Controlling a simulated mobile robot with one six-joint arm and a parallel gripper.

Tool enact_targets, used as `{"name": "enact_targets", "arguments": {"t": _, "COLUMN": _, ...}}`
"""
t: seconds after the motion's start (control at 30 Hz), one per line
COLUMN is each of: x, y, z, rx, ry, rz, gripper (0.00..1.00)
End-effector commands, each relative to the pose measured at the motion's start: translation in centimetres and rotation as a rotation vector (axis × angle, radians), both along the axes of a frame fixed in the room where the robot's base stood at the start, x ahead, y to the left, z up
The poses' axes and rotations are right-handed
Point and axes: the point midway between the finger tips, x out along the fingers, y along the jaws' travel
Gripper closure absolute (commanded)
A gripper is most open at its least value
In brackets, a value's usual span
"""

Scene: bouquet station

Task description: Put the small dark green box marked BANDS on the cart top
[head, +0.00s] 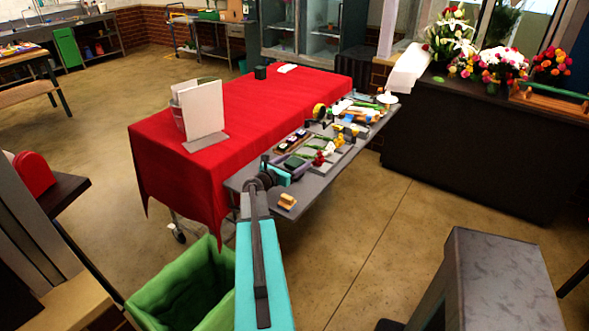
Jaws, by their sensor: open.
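A small dark green box-like item (294,161) lies among the goods on the grey shelf (315,186) along the red table's front side. Any BANDS marking is too small to read. My gripper (289,170) is low over the near end of this shelf, close beside the dark green item. It is open, but its fingers are small and partly hidden by my wrist, and I cannot tell whether they touch the item. A wheeled cart (236,30) with a flat top stands at the back, with a green container on it.
Several small items crowd the shelf, including a tan piece (287,201). A green bin (185,290) stands at lower left. Floor right of the shelf is clear.

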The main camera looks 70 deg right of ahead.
Motion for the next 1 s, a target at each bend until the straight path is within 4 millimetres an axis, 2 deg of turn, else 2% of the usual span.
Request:
{"name": "enact_targets", "arguments": {"t": 0.5, "x": -0.03, "y": 0.01, "z": 0.00, "rx": 0.000, "ry": 0.000, "rz": 0.000, "gripper": 0.28}}
{"name": "enact_targets", "arguments": {"t": 0.57, "x": -0.03, "y": 0.01, "z": 0.00, "rx": 0.000, "ry": 0.000, "rz": 0.000, "gripper": 0.37}}
{"name": "enact_targets", "arguments": {"t": 0.8, "x": -0.03, "y": -0.01, "z": 0.03, "rx": 0.000, "ry": 0.000, "rz": -0.001, "gripper": 0.77}}
{"name": "enact_targets", "arguments": {"t": 1.0, "x": -0.03, "y": -0.01, "z": 0.03, "rx": 0.000, "ry": 0.000, "rz": -0.001, "gripper": 0.78}}
